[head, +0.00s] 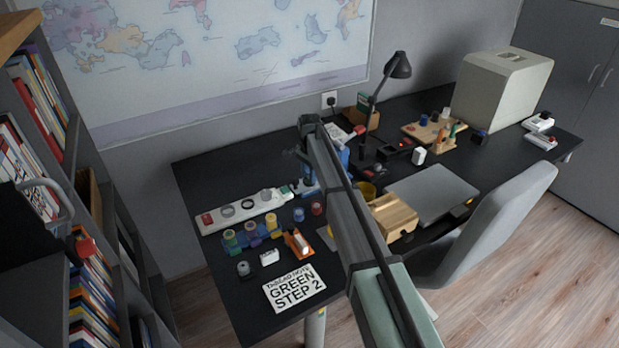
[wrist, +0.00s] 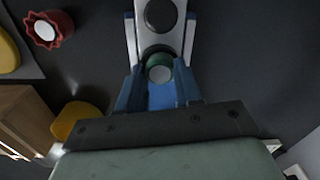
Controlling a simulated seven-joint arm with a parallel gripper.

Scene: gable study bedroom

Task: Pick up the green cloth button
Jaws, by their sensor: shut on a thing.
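The green cloth button (wrist: 159,60) shows in the wrist view as a small round green piece with a pale middle. It sits between the blue fingers of my gripper (wrist: 157,76), which is shut on it. The fingers partly hide its sides. In the head view my gripper (head: 300,188) is low over the desk at the right end of a long pale strip (head: 212,219). A small green spot shows at that end, too small to make out clearly. I cannot tell whether the button still touches the strip.
A dark round piece (wrist: 161,14) sits on the strip just beyond the button. A red scalloped piece (wrist: 48,29) and a yellow cup (wrist: 76,118) are to the left.

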